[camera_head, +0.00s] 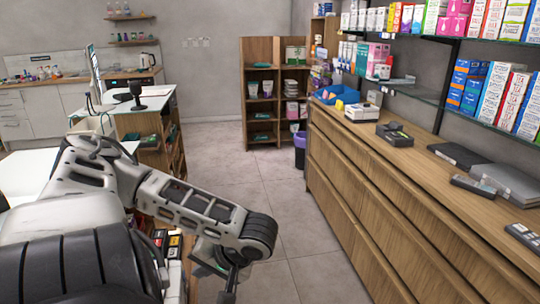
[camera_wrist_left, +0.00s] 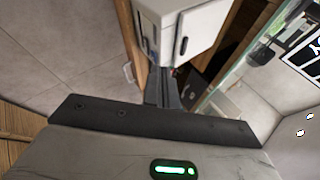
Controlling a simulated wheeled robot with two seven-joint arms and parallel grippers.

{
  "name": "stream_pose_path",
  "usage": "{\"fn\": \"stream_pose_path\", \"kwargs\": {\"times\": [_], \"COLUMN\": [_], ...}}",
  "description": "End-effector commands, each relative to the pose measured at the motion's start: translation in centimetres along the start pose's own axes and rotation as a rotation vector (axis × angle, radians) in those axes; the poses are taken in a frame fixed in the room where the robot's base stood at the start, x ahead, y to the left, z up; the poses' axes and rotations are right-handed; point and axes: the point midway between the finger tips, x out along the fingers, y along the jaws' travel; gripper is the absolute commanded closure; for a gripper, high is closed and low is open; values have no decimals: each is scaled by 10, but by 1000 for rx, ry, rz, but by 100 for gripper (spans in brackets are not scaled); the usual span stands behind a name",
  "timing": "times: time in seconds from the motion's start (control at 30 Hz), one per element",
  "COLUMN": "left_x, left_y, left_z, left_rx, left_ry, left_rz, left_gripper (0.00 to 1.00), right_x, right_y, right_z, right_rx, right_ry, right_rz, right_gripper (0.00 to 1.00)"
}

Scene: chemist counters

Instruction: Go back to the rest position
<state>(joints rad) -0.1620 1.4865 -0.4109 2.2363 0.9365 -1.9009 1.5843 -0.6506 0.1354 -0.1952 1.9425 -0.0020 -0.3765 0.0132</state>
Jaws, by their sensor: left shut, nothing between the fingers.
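My left arm comes in from the left of the head view and bends down at its wrist. My left gripper (camera_head: 230,284) hangs at the bottom centre of that view, partly cut off by the lower edge. In the left wrist view its dark fingers (camera_wrist_left: 163,88) are together, with nothing held between them. My right gripper shows in neither view.
A long wooden drawer counter (camera_head: 390,205) runs along the right, with devices on top and glass shelves of medicine boxes above. Tiled floor (camera_head: 235,180) is clear between. A white box (camera_wrist_left: 182,28) shows beyond the fingers.

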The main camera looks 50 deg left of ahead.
Motion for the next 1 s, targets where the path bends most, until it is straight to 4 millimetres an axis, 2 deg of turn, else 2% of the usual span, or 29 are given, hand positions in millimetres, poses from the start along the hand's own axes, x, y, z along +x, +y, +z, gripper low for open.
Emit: {"fn": "stream_pose_path", "kwargs": {"times": [0.17, 0.27, 0.37, 0.47, 0.5, 0.6, 0.7, 0.83, 1.0], "left_x": [1, 6, 14, 14, 10, -5, -25, -50, -71], "left_y": [4, 27, 76, 143, 170, 226, 267, 297, 309], "left_z": [1, 10, 30, 60, 73, 102, 126, 147, 162], "left_rx": [9, 64, 178, 324, 378, 481, 541, 569, 580], "left_ry": [-1, -14, -27, 0, 31, 152, 328, 590, 851], "left_rz": [12, 91, 270, 532, 644, 888, 1074, 1194, 1201], "left_gripper": [100, 100, 100, 100, 100, 100, 100, 100, 100], "right_x": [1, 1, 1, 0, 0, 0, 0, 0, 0], "right_y": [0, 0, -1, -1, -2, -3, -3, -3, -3], "right_z": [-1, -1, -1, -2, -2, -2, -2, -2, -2], "right_rx": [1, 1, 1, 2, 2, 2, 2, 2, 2], "right_ry": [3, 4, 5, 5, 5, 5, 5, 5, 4], "right_rz": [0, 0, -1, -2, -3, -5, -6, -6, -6], "right_gripper": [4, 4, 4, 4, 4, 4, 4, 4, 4]}}
